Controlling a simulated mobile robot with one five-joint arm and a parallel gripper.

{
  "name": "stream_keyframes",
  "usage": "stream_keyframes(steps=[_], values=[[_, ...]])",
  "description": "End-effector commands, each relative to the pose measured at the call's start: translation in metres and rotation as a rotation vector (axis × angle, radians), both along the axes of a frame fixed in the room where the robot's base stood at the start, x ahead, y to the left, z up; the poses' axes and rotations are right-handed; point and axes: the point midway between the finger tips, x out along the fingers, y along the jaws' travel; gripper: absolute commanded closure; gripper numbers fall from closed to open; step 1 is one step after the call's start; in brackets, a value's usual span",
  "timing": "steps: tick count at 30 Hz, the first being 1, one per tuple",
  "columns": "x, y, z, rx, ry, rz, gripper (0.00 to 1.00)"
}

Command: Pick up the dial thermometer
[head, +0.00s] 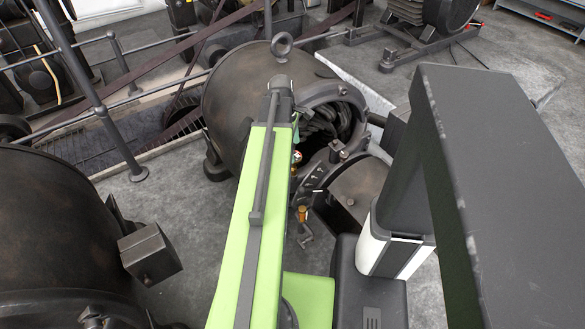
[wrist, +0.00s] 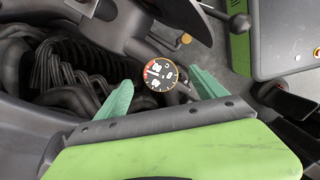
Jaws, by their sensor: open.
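In the head view the small dial (head: 298,154) shows just right of my green arm, by the open end of the dynamo. One teal fingertip shows just above it; my arm hides the rest of my gripper.
The large dark dynamo (head: 240,85) has an open end with thick black coils (wrist: 75,70). A brass knob (wrist: 186,38) and a ball-ended lever (wrist: 238,24) are close by. Another dynamo (head: 50,220) stands at left. Clear grey floor (head: 215,240) lies between them.

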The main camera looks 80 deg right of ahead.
Motion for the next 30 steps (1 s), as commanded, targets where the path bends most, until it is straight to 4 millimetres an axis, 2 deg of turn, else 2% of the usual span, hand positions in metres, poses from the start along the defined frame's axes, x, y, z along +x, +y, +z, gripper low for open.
stream_keyframes(steps=[1,6,14,24,30], values=[[-0.001,0.000,-0.022,0.000,0.000,0.000,0.20],[-0.005,0.001,-0.051,0.000,0.000,0.001,0.20],[-0.006,0.001,-0.054,-0.001,0.000,0.003,0.20],[-0.005,0.000,-0.106,0.000,0.000,0.003,0.20],[-0.006,0.000,-0.103,0.000,0.000,0.004,0.20]])
